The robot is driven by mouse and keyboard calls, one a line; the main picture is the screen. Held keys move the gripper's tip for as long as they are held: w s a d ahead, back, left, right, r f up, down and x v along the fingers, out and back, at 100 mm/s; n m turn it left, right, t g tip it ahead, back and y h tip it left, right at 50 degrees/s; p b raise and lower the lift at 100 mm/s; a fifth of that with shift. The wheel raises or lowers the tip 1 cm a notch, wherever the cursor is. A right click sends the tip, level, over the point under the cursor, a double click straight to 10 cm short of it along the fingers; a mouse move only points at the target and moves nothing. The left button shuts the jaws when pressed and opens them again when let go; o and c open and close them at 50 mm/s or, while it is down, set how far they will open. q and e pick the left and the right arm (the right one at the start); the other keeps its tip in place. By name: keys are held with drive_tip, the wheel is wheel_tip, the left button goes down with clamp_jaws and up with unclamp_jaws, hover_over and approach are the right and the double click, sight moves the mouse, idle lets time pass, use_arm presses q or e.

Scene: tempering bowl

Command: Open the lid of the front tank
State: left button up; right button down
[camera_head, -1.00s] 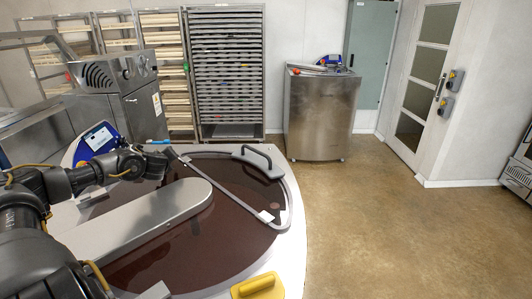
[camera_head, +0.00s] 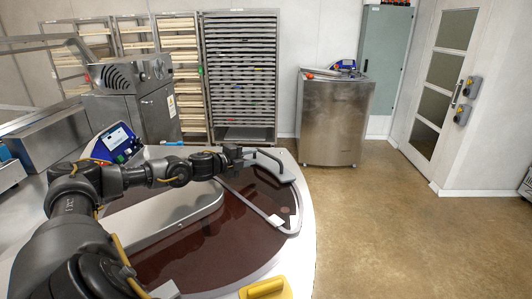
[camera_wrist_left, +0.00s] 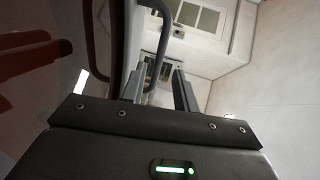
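The front tank (camera_head: 306,232) is a large round-fronted white vessel with dark brown contents, low in the head view. Its clear lid (camera_head: 240,222) lies flat over the right part, with a pale rim. A dark lid handle (camera_head: 274,159) stands at the far edge of the lid. My left gripper (camera_head: 247,154) reaches across the tank to the handle's left end. In the left wrist view, its two fingers (camera_wrist_left: 159,90) are apart, and the handle bar (camera_wrist_left: 163,50) runs into the space between them. I cannot tell whether they touch it. My right gripper is not in view.
A metal cover (camera_head: 165,220) lies over the tank's left part. A yellow object (camera_head: 266,289) sits at the near edge. A blue-framed screen (camera_head: 116,139) stands at the far left. A steel cabinet tank (camera_head: 335,120) stands behind; the floor (camera_head: 400,225) at right is clear.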

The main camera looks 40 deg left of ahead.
sight(264, 154)
use_arm(q)
drive_tip(key=p+x, duration=0.3)
drive_tip(key=x, duration=0.4)
drive_tip(key=shift+w+r, duration=0.1)
drive_tip(key=shift+w+d+f, duration=0.1)
drive_tip(key=shift+w+f, duration=0.15)
drive_tip(key=shift+w, duration=0.3)
drive_tip(key=shift+c, duration=0.2)
clamp_jaws()
